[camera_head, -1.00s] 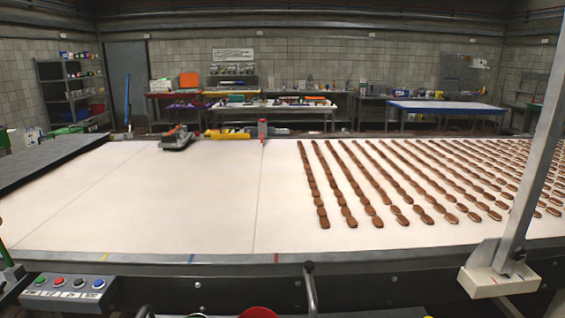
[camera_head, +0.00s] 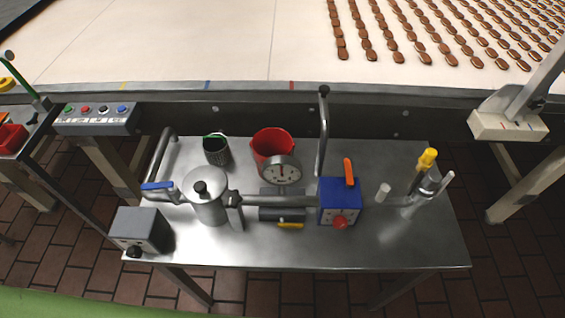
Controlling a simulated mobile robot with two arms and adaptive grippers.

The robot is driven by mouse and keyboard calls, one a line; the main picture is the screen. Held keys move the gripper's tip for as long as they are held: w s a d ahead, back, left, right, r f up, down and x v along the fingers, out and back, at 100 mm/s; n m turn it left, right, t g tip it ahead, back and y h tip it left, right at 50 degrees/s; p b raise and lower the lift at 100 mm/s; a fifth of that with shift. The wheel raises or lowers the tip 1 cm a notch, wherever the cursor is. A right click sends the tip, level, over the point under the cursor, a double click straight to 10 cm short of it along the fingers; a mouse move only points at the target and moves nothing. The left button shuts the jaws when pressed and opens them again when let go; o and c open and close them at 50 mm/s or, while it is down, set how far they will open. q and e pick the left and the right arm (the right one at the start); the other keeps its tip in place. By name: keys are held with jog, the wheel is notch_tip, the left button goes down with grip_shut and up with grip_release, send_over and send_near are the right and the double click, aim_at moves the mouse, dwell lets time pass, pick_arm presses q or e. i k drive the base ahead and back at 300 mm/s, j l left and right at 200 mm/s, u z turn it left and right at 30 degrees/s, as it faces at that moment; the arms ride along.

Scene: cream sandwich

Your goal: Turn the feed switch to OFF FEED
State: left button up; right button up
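A feed switch cannot be told by a label; no OFF FEED text is readable. Possible controls are a grey box (camera_head: 142,229) with a black knob (camera_head: 134,252) at the front left of the metal table, and a blue box (camera_head: 340,201) with a raised orange lever (camera_head: 348,172) and a red knob (camera_head: 340,222) on its front. A panel (camera_head: 97,118) with several coloured buttons hangs at the belt's left edge. Neither of my grippers is in view.
The metal table (camera_head: 400,245) holds a steel pot (camera_head: 208,199), a red bucket (camera_head: 270,146), a dial gauge (camera_head: 282,173), pipes and a yellow-handled tool (camera_head: 427,160). Behind it runs a white belt (camera_head: 200,50) with rows of biscuits. The table's front right is clear.

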aim_at(135, 252)
jog(key=j+u, duration=0.1)
jog(key=u, duration=0.7)
jog(key=i+j+u, duration=0.1)
jog(key=u, duration=0.65)
jog(key=i+j, duration=0.05)
